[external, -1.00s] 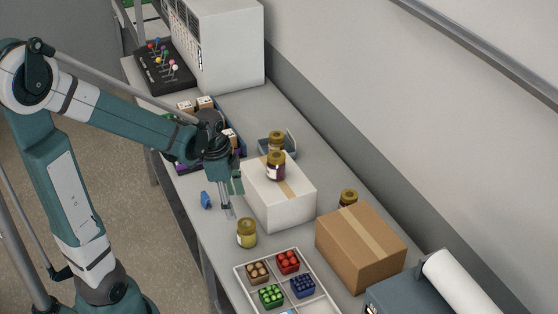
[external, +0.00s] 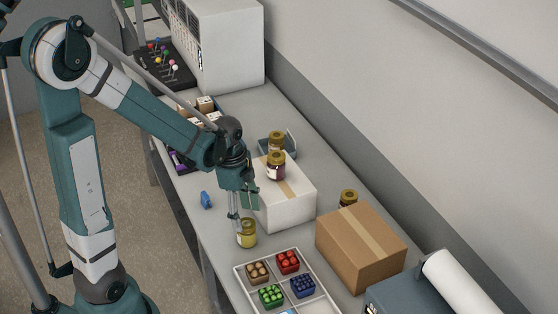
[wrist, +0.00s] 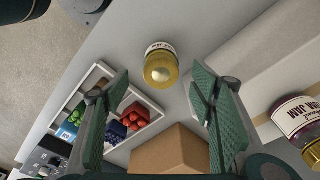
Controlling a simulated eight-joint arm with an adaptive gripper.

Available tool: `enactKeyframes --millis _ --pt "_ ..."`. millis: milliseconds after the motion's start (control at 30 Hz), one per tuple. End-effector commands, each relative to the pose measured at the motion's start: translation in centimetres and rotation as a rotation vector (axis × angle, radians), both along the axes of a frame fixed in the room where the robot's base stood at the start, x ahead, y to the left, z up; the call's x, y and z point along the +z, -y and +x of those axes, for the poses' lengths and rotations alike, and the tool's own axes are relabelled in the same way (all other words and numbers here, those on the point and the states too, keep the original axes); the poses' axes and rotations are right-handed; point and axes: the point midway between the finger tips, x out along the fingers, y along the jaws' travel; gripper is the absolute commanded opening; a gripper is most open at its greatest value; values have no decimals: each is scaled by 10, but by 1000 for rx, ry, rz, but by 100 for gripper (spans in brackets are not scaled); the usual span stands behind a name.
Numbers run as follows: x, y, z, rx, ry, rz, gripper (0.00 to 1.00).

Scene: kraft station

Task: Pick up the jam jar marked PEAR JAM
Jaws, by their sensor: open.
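A jam jar with pale yellow contents and a gold lid (external: 246,234) stands on the bench in front of the white box. The wrist view shows this yellow jar (wrist: 161,65) beyond and roughly between my fingertips; its label is too small to read surely. My gripper (external: 242,208) is open and empty, just above the yellow jar. The wrist view shows the spread green fingers of my gripper (wrist: 158,88). A dark jam jar (external: 276,168) stands on the white box and shows at the right of the wrist view (wrist: 299,120); its label ends in JAM.
The white box (external: 290,208) stands close behind the yellow jar. A brown carton (external: 360,250) is to the right, with another jar (external: 348,197) behind it. Another jar (external: 276,140) stands behind the white box.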

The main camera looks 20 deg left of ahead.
Motion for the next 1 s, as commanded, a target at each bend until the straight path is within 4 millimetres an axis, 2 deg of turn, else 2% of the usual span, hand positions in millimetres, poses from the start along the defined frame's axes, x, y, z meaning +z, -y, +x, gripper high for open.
enactKeyframes --millis 433,1000 --pt "-23 3 0 0 0 0 56" --pt "-29 3 0 1 0 0 56"
